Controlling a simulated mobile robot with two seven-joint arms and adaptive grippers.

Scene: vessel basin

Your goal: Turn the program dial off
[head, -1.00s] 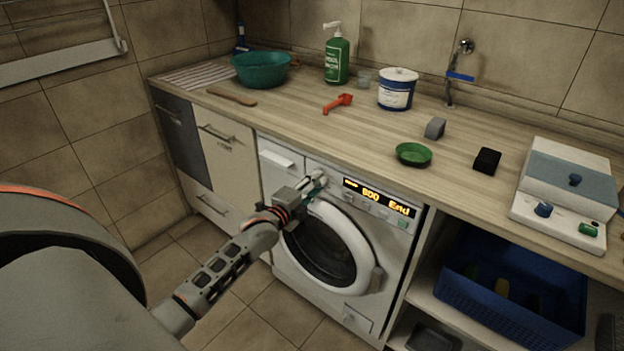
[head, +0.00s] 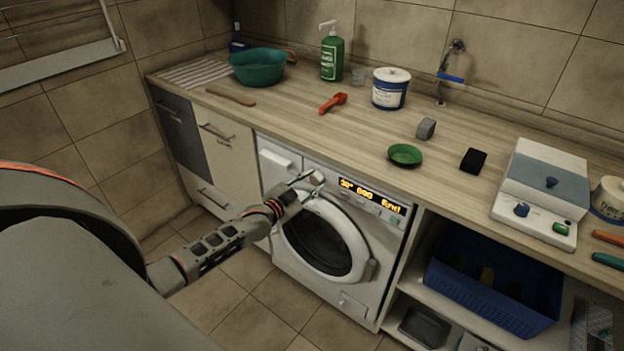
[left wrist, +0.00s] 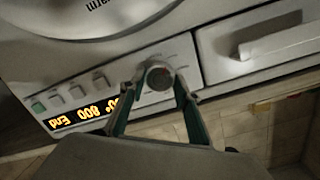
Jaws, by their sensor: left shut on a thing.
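The white washing machine (head: 345,285) stands under the counter, with its round door shut. Its program dial (left wrist: 159,75) is a small grey round knob with a reddish mark, seen in the left wrist view. My left gripper (head: 317,182) is at the control panel, shut on the dial, with one finger on either side of it. In the head view the gripper hides most of the dial. The lit display (head: 371,196) shows amber text ending in "End", with a number that looks like a temperature at its left. My right gripper is out of view.
The detergent drawer (left wrist: 270,40) is beside the dial. The counter (head: 300,118) above holds a teal basin (head: 257,67), a green bottle (head: 332,55), a green dish (head: 405,155) and a scale-like device (head: 540,190). A blue crate (head: 495,285) sits on the shelf at the right.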

